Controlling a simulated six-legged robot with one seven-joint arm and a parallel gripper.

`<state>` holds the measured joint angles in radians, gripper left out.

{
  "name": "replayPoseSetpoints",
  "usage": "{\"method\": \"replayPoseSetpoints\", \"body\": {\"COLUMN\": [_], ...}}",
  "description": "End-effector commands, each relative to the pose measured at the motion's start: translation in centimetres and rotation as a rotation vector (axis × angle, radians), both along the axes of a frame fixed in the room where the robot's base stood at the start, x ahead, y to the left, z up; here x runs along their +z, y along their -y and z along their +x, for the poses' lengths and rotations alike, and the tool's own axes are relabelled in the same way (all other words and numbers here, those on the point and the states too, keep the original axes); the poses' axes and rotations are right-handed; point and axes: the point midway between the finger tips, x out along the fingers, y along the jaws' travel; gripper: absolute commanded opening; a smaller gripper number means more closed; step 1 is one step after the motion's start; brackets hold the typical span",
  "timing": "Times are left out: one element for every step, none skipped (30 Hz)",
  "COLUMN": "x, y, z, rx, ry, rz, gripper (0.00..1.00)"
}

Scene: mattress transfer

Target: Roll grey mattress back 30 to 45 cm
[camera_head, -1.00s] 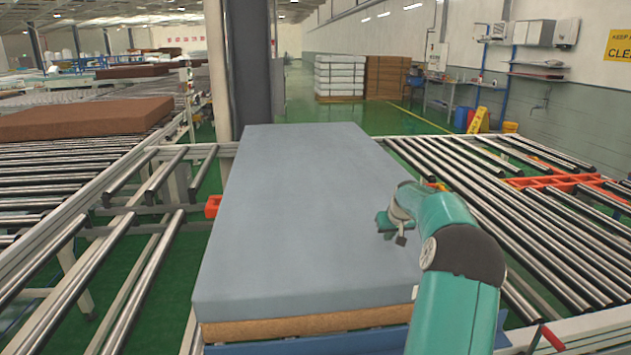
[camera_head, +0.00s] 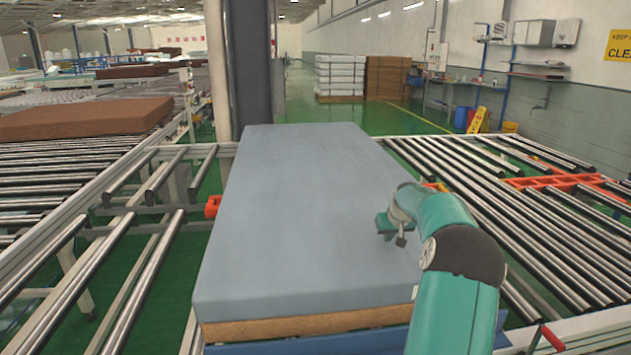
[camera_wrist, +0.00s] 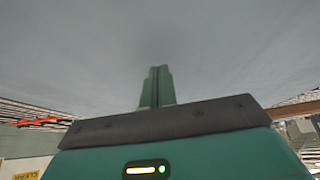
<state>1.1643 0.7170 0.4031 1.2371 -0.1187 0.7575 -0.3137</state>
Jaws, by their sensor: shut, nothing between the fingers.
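The grey mattress (camera_head: 300,200) lies flat in the middle of the head view, on top of a brown layer (camera_head: 300,325) that shows along its near edge. My gripper (camera_head: 390,226) is over the right part of the mattress top, past its middle towards the near end. In the wrist view the fingers of my gripper (camera_wrist: 157,88) are together with nothing between them, and the grey mattress surface (camera_wrist: 80,50) fills most of the picture. I cannot tell whether the fingertips touch the mattress.
Roller conveyors run on the left (camera_head: 150,280) and right (camera_head: 500,190) of the mattress. A pillar (camera_head: 238,70) stands behind its far end. A brown mattress (camera_head: 80,118) lies on rollers at the far left. An orange frame (camera_head: 560,182) crosses the right rollers.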

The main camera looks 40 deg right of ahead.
Motion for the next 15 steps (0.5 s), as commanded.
{"method": "replayPoseSetpoints", "body": {"x": [-0.2,-0.3,-0.4,-0.5,-0.5,-0.7,-0.7,-0.8,-0.9,-1.0,-1.1,-1.2,-1.3,-1.4,-1.4], "y": [0.0,0.0,0.0,0.0,0.0,0.0,0.0,0.0,0.0,0.0,0.0,0.0,0.0,0.0,0.0], "z": [0.0,0.0,0.0,0.0,0.0,0.0,0.0,0.0,0.0,0.0,0.0,0.0,0.0,0.0,0.0], "rx": [0.0,0.0,0.0,0.0,0.0,0.0,0.0,0.0,0.0,0.0,0.0,0.0,0.0,0.0,0.0], "ry": [-0.001,0.0,0.0,0.0,-0.001,-0.001,-0.001,-0.001,-0.001,-0.001,-0.001,-0.001,-0.001,-0.001,-0.001], "rz": [0.001,0.0,0.0,0.0,0.001,0.001,0.001,0.001,0.001,0.001,0.001,0.001,0.001,0.001,0.001], "gripper": [0.0,0.0,0.0,0.0,0.0,0.0,0.0,0.0,0.0,0.0,0.0,0.0,0.0,0.0,0.0]}}
